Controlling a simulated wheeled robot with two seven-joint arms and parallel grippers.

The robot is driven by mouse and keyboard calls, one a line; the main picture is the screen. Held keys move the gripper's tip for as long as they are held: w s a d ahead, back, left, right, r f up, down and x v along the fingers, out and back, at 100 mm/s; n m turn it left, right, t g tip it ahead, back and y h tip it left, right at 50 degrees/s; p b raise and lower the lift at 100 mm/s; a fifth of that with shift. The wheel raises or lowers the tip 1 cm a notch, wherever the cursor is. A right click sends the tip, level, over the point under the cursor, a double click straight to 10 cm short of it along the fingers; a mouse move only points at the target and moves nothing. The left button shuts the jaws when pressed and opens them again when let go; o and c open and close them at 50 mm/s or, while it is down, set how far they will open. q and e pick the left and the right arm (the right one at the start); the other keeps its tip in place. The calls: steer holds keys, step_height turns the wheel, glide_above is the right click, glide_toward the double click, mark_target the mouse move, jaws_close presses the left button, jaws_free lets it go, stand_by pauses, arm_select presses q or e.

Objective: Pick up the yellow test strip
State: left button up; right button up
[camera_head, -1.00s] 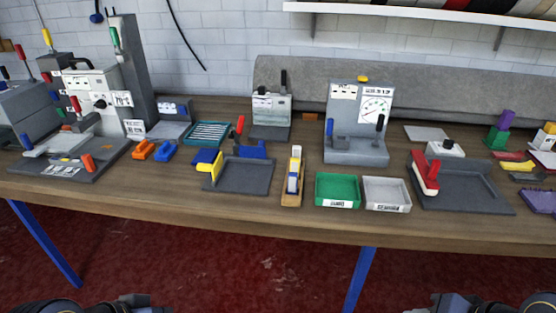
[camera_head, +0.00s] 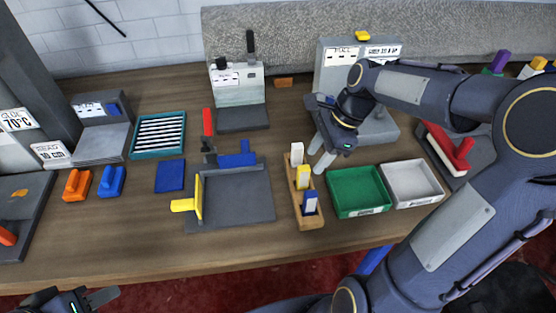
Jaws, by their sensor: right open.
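A narrow wooden rack (camera_head: 308,217) on the bench holds several strips standing in a row. The yellow test strip (camera_head: 303,177), with a pale top, stands in the middle slot. A white strip (camera_head: 297,154) is behind it and a blue-marked strip (camera_head: 310,202) in front. My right gripper (camera_head: 320,154) is open and empty, just right of the rack's back end, fingers pointing down and left, apart from the yellow strip. My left gripper (camera_head: 98,298) is low at the bottom left, off the bench's front edge; its jaw opening is unclear.
A green tray (camera_head: 358,210) and a white tray (camera_head: 412,203) stand right of the rack. A grey plate with a yellow-handled tool (camera_head: 186,205) lies left of it. A gauge stand (camera_head: 335,65) is behind my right gripper. The front bench strip is clear.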

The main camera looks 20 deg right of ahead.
mark_target(308, 167)
steer(key=shift+w+a+f, duration=0.15)
steer(key=shift+f, duration=0.25)
steer(key=x, duration=0.6)
steer(key=shift+w+a+f+p, duration=0.1)
steer(key=shift+a+f+p, duration=0.15)
steer(key=shift+f+p, duration=0.05)
steer(key=shift+c, duration=0.3)
jaws_close()
